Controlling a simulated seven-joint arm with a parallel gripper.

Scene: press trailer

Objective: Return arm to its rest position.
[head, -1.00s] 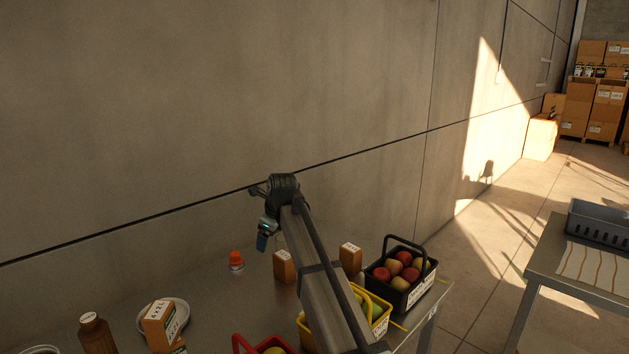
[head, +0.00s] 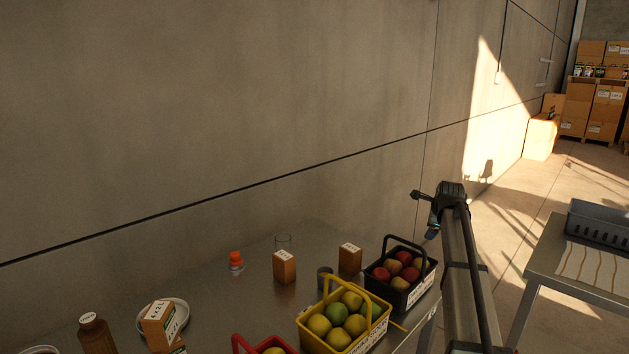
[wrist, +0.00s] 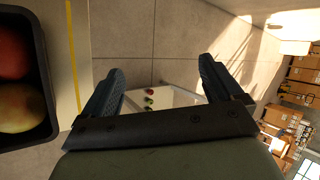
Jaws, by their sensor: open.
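My gripper (wrist: 160,92) shows in the wrist view with its two dark fingers spread apart and nothing between them. In the head view my arm reaches up at the right, past the right end of the metal table (head: 215,300). The gripper end is near the black basket (head: 405,290), above and to its right, and its fingers are mostly hidden there. The black basket holds red and yellowish fruit; part of it also shows at the left edge of the wrist view (wrist: 52,125).
A yellow basket (head: 312,332) of green and yellow fruit, a red basket (head: 240,346), cartons (head: 285,267), an orange-capped bottle (head: 236,264) and a plate (head: 178,308) stand on the table. A second table (head: 540,262) with a grey crate (head: 598,222) is at the right. A concrete wall is behind.

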